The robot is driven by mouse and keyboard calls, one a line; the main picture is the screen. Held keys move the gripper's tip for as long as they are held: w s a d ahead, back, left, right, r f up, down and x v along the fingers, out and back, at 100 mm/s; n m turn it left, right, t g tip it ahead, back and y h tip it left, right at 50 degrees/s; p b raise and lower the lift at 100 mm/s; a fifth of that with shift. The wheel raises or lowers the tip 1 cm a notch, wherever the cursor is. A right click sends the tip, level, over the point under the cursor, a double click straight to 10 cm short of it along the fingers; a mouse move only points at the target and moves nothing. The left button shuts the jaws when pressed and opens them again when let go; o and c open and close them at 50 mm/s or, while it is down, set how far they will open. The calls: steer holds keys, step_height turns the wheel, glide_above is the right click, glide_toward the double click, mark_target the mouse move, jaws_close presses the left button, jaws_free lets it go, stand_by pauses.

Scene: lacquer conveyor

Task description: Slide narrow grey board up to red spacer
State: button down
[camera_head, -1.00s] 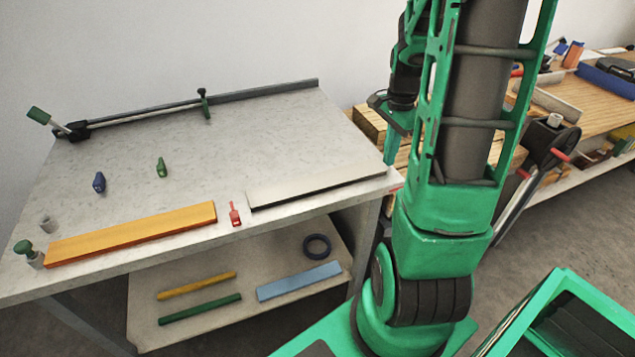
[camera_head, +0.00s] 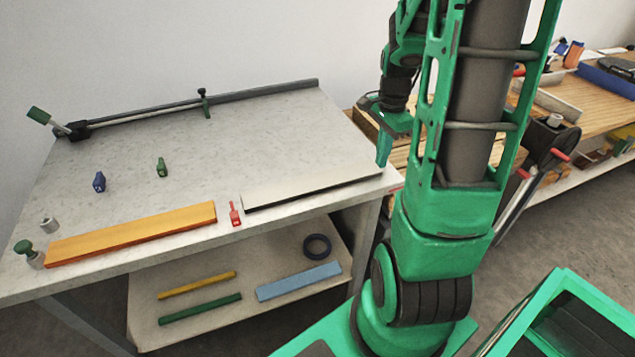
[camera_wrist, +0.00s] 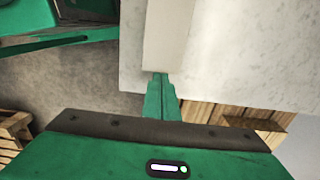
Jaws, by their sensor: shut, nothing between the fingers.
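The narrow grey board (camera_head: 312,186) lies along the front right edge of the grey table. Its left end is close to the red spacer (camera_head: 235,214), with at most a thin gap that I cannot measure. My gripper (camera_head: 383,163) is shut and empty, its fingertips low at the board's right end. In the wrist view the shut fingers (camera_wrist: 160,78) meet the end of the board (camera_wrist: 167,40), touching or nearly so. The spacer is not in the wrist view.
An orange board (camera_head: 135,232) lies left of the spacer. Blue (camera_head: 99,182) and green (camera_head: 162,168) spacers stand farther back. A fence with a rod (camera_head: 150,113) runs along the back edge. The table's middle is clear. A wooden bench (camera_head: 590,95) stands at the right.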

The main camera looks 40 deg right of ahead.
mark_target(370, 166)
steer(key=shift+w+a, duration=0.2)
steer(key=shift+a, duration=0.65)
steer(key=shift+w+a, duration=0.2)
steer(key=shift+a, duration=0.65)
steer(key=shift+w+a, duration=0.2)
steer(key=shift+a, duration=0.65)
steer(key=shift+d, duration=0.1)
steer(key=shift+s+d+r, duration=0.1)
steer(key=shift+s+d, duration=0.1)
steer(key=shift+d, duration=0.7)
steer(key=shift+r, duration=2.9)
steer(key=s+a+r+n, duration=0.1)
steer(key=s+a+n, duration=0.4)
steer(key=s+n, duration=0.2)
steer(key=s+a+r+n, duration=0.1)
steer(key=s+a+n, duration=0.4)
steer(key=s+n, duration=0.2)
steer(key=shift+s+r, duration=0.15)
steer(key=shift+s, duration=0.55)
